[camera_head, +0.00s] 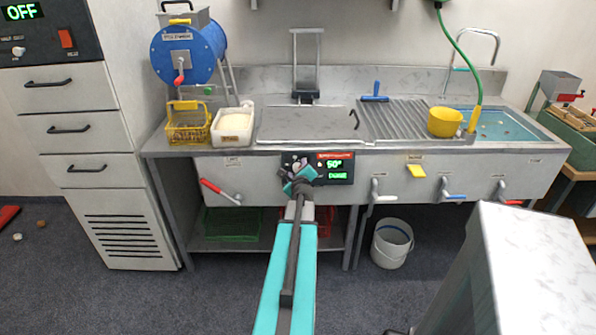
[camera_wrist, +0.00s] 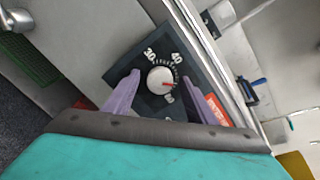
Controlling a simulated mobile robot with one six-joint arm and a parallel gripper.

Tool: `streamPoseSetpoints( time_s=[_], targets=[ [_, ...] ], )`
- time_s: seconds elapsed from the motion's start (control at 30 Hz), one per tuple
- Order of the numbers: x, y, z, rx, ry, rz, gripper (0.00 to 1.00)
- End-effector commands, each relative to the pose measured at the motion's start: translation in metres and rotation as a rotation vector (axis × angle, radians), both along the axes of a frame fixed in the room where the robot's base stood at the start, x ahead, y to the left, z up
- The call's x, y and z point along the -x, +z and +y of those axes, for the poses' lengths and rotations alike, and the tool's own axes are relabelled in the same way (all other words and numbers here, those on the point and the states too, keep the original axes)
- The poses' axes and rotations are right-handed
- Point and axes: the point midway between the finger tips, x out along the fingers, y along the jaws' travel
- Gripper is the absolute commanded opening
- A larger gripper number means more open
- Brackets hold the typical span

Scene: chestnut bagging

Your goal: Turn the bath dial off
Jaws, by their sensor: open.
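The bath dial (camera_wrist: 160,80) is a round white knob on a dark control panel (camera_wrist: 130,62) with printed numbers around it. Its red mark points to the right in the wrist view. My gripper (camera_wrist: 163,70) is open, with one purple finger on each side of the dial; I cannot tell whether they touch it. In the head view my gripper (camera_head: 300,180) is in front of the panel's left part and hides the dial. The panel's display (camera_head: 335,164) shows a green "50°" with a second green line below it.
The panel is on the front of a steel sink bench (camera_head: 240,168). A red-handled lever (camera_head: 218,190) is left of it, and several taps are to the right. A white bucket (camera_head: 391,244) stands on the floor below. A grey-white block (camera_head: 530,270) stands at front right.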

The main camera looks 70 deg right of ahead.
Motion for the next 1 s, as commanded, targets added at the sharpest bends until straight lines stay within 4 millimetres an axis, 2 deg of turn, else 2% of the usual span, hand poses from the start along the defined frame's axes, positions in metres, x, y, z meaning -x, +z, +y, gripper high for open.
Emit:
streamPoseSetpoints(
  time_s=[0.17, 0.4, 0.43, 0.47, 0.77, 1.0],
  targets=[
    [0.0011, 0.0001, -0.0006, 0.000, -0.001, 0.000, 0.51],
    [0.0018, 0.0001, -0.0008, 0.000, -0.002, -0.001, 0.12],
    [0.0018, 0.0001, -0.0008, 0.000, -0.003, 0.000, 0.10],
    [0.0059, 0.0000, -0.0051, 0.000, -0.007, 0.000, 0.10],
    [0.0053, 0.0001, -0.0026, 0.011, 0.002, 0.027, 0.10],
    [0.0055, -0.0001, -0.0025, 0.048, 0.035, 0.121, 0.10]
  ],
)
